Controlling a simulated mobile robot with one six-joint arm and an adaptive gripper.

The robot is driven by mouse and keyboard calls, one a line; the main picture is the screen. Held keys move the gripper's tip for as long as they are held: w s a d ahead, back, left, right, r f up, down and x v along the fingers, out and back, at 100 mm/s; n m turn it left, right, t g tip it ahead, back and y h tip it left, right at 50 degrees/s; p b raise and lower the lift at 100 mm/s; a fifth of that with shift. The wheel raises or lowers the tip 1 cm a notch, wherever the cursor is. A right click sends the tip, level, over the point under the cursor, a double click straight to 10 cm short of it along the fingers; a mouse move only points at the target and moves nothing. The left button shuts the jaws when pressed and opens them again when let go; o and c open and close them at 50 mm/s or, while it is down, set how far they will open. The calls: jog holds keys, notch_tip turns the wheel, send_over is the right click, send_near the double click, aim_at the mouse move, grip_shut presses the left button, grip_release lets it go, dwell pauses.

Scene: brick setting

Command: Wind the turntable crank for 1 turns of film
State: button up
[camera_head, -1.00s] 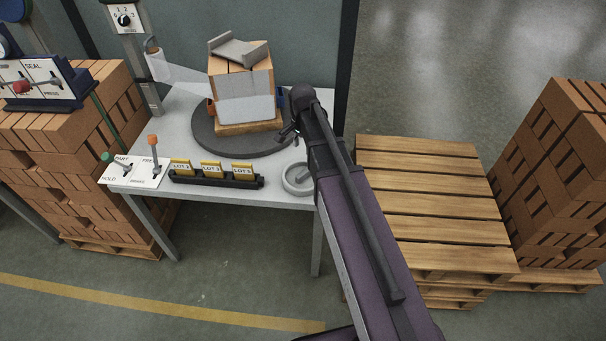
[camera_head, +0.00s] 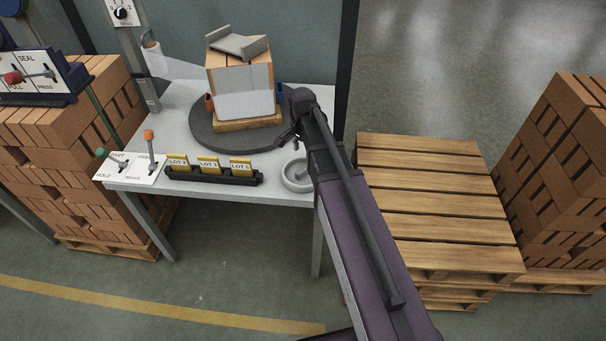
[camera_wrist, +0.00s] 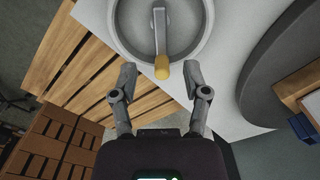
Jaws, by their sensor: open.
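The crank is a grey round dish (camera_head: 297,174) at the front right corner of the white table, left of my arm. In the wrist view, the dish (camera_wrist: 117,30) shows a grey crank arm (camera_wrist: 159,28) ending in a tan handle (camera_wrist: 162,69). My gripper (camera_wrist: 162,78) is open, with one finger on each side of the handle's near end; I see no contact. In the head view my gripper (camera_head: 287,136) is mostly hidden by my wrist. The dark turntable (camera_head: 205,135) carries a stack of bricks (camera_head: 241,78) partly covered by pale film (camera_head: 180,69) from a roll (camera_head: 153,58).
A switch panel (camera_head: 130,168) with green and orange-tipped levers and a black rack of LOT cards (camera_head: 210,176) lie along the table's front. An empty wooden pallet (camera_head: 430,190) is at right. Brick stacks (camera_head: 570,150) stand at far right and left.

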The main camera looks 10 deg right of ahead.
aim_at(302, 169)
jog(key=shift+f+b, duration=4.6)
jog(key=shift+f, duration=0.25)
grip_shut()
